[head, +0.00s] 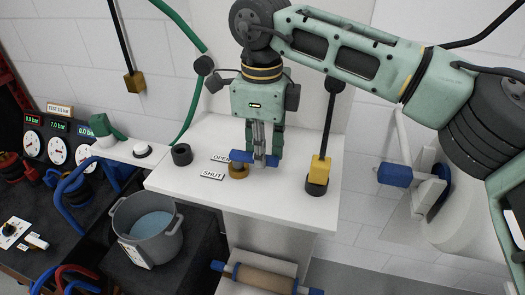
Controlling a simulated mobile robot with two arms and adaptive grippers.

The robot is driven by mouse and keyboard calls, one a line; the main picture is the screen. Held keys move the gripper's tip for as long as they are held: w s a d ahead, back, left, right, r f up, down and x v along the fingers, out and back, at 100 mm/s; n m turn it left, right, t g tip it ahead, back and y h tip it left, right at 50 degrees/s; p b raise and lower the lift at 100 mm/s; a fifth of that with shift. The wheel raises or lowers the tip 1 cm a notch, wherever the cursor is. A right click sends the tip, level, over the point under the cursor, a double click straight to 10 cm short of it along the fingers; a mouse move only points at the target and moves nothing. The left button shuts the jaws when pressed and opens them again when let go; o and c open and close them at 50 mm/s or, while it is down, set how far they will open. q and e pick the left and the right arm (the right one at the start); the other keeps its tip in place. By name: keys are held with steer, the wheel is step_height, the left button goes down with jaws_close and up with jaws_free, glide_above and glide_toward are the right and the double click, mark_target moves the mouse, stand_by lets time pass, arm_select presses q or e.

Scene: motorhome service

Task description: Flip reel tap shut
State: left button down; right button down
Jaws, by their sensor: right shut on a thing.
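The reel tap has a blue lever (239,156) above a brass body (238,171) on the white ledge (190,187). My right gripper (261,160) points straight down, with its fingers shut on the blue lever. The fingers hide the middle of the lever. The lever's left end shows near the OPEN label (222,158), which it partly covers. The SHUT label (212,175) lies nearer the front edge and is clear. My left gripper is not in view.
A yellow-handled item (319,170) stands in a black holder right of the tap. A black ring-shaped holder (181,154) is to the left. A white reel with a blue handle (394,175) is at the right. A grey pot of water (150,226) stands below left, near gauges (58,150).

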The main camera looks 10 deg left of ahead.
steer(key=shift+s+r+m, duration=0.1)
steer(key=shift+s+m, duration=0.05)
steer(key=shift+m, duration=0.25)
steer(key=c, duration=1.6)
jaws_free()
steer(key=shift+c, duration=0.2)
step_height(320, 180, up, 12)
